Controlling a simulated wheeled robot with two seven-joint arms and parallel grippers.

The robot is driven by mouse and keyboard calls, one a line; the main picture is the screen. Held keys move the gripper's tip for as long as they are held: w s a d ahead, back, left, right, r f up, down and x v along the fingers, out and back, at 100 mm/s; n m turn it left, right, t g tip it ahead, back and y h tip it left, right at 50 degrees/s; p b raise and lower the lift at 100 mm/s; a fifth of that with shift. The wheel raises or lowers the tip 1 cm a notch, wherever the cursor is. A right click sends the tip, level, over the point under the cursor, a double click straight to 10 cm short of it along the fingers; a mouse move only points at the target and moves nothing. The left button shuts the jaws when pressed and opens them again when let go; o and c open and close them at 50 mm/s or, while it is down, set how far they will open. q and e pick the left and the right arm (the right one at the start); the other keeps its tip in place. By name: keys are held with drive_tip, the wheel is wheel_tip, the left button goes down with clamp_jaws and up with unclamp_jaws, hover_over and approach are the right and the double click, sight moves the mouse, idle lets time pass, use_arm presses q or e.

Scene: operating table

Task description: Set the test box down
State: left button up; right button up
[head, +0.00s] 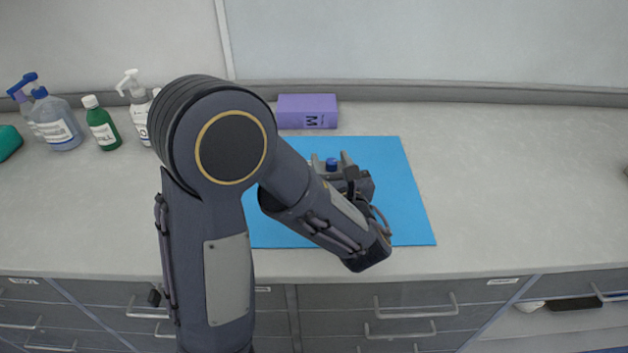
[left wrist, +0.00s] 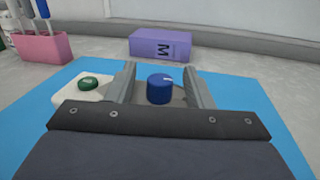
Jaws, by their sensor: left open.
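The test box appears to be the pale box (left wrist: 88,87) with a green button and a blue knob (left wrist: 159,89), seen on the blue mat in the left wrist view. Whether the button and knob share one body is hidden by my gripper. My left gripper (left wrist: 159,70) is open, with a finger on each side of the blue knob. In the head view the knob (head: 331,164) shows between the fingers of my left gripper (head: 333,158); my arm hides most of the box. Contact with the fingers cannot be told. My right gripper is not in view.
The blue mat (head: 405,205) lies on the grey counter (head: 520,190). A purple box marked M (head: 307,111) stands behind it. Several bottles, including a green one (head: 101,123), stand at the left. A pink holder (left wrist: 40,47) shows in the left wrist view. The counter's right is clear.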

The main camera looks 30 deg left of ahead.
use_arm(q)
clamp_jaws()
drive_tip(key=shift+r, duration=0.15)
idle(0.4)
